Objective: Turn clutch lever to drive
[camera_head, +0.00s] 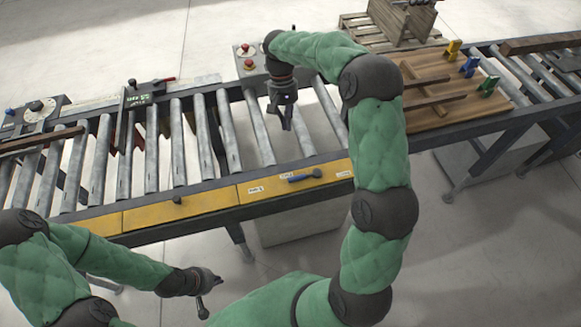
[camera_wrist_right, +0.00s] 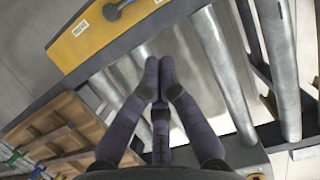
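A lever with a blue handle (camera_head: 303,175) lies nearly flat along the yellow front panel (camera_head: 240,195) of the roller conveyor, with small white labels around it too small to read. It is partly visible at the top of the right wrist view (camera_wrist_right: 116,9). My right gripper (camera_head: 286,126) is above the rollers, behind the lever and apart from it. In the right wrist view its fingertips (camera_wrist_right: 160,78) meet with nothing between them. My left gripper (camera_head: 210,290) is low in front of the conveyor, away from the lever; its finger opening is unclear.
A small dark knob (camera_head: 177,199) is on the panel further left. A red-button box (camera_head: 248,60) stands behind the rollers. A wooden board with coloured clamps (camera_head: 440,85) lies on the right. The floor in front is clear.

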